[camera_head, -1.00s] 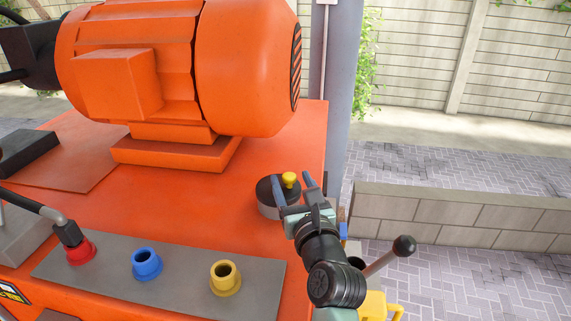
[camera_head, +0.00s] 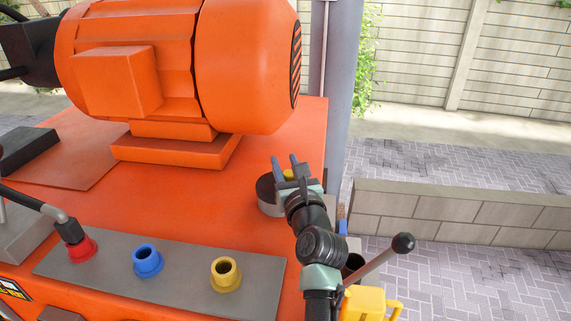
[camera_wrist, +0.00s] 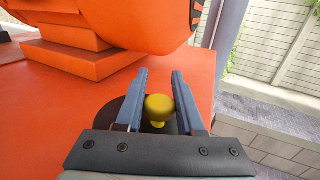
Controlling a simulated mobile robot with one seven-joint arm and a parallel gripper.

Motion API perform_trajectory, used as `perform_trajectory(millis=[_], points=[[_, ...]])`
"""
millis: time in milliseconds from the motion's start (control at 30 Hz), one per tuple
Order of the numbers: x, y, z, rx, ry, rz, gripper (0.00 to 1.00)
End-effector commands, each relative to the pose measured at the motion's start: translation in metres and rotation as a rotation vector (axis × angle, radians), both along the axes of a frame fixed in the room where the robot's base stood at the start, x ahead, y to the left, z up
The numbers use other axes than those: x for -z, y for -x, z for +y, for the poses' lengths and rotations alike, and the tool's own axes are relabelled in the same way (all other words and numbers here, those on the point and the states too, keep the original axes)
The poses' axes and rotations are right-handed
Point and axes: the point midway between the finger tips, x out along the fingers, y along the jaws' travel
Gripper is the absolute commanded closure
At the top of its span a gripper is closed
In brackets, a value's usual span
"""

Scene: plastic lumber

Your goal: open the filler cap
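The filler cap (camera_head: 266,190) is a dark round disc on a short grey neck, on the orange machine top near its right edge. A yellow knob (camera_wrist: 159,106) stands up from it. In the wrist view the knob lies between the two blue-grey fingers of my gripper (camera_wrist: 160,92), with a gap on each side. In the head view the knob (camera_head: 289,174) is mostly hidden behind my gripper (camera_head: 285,166). My gripper is open around the knob and does not visibly touch it. Part of the dark disc (camera_wrist: 104,115) shows left of the fingers.
The orange motor (camera_head: 190,65) stands behind and left of the cap. A grey panel (camera_head: 185,281) with red, blue and yellow sockets lies in front. A grey post (camera_head: 338,110) rises behind right. A lever with a dark ball (camera_head: 403,243) is right of my arm.

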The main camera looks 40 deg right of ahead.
Motion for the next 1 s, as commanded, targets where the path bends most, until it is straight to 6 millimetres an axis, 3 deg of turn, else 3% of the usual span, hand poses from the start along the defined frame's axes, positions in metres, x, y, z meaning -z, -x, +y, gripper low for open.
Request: perform_trajectory(millis=[33,167,200,1000], points=[[0.0001,0.0002,-0.0002,0.001,0.000,0.000,0.75],[0.0001,0.0004,-0.0003,0.001,0.000,0.000,0.99],[0.0001,0.0004,-0.0003,0.001,0.000,0.000,1.00],[0.0003,0.0006,-0.0006,0.002,0.000,0.000,1.00]])
